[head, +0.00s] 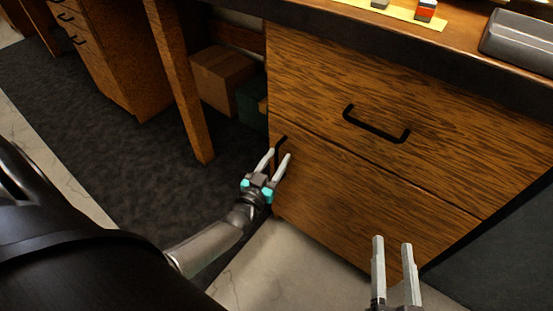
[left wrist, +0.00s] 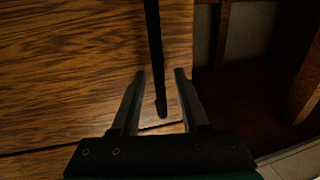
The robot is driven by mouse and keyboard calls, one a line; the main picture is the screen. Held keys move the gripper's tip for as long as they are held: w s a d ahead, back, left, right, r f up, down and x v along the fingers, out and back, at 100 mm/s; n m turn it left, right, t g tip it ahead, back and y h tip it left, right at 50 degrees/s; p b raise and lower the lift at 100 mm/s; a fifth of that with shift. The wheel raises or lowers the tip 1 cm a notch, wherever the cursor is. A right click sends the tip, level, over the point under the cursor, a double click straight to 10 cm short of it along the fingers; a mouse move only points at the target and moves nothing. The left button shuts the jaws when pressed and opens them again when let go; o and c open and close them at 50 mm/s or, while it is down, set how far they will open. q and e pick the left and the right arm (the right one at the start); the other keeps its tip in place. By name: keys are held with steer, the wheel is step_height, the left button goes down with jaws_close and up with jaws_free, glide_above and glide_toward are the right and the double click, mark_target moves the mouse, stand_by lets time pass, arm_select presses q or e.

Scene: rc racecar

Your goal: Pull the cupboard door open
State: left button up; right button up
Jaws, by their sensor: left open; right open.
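The cupboard door (head: 345,200) is the lower wooden front, under a drawer front; it looks shut. Its dark upright handle (head: 279,143) is near the door's left edge, partly hidden by my left gripper. My left gripper (head: 279,157) is open at this handle. In the left wrist view the handle (left wrist: 154,50) runs down between the two fingertips (left wrist: 160,73), with space on both sides; the fingers are not closed on it. My right gripper (head: 393,243) is open and empty, low in front of the door's right part.
The drawer above has a dark horizontal handle (head: 376,128). The desk top (head: 305,8) overhangs it. A wooden leg (head: 182,85), a cardboard box (head: 220,76) and a green box (head: 252,101) stand left of the cupboard. Pale floor (head: 300,265) is clear in front.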

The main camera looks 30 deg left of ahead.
arm_select(q)
steer(key=shift+c, duration=0.4)
jaws_close()
stand_by(0.9)
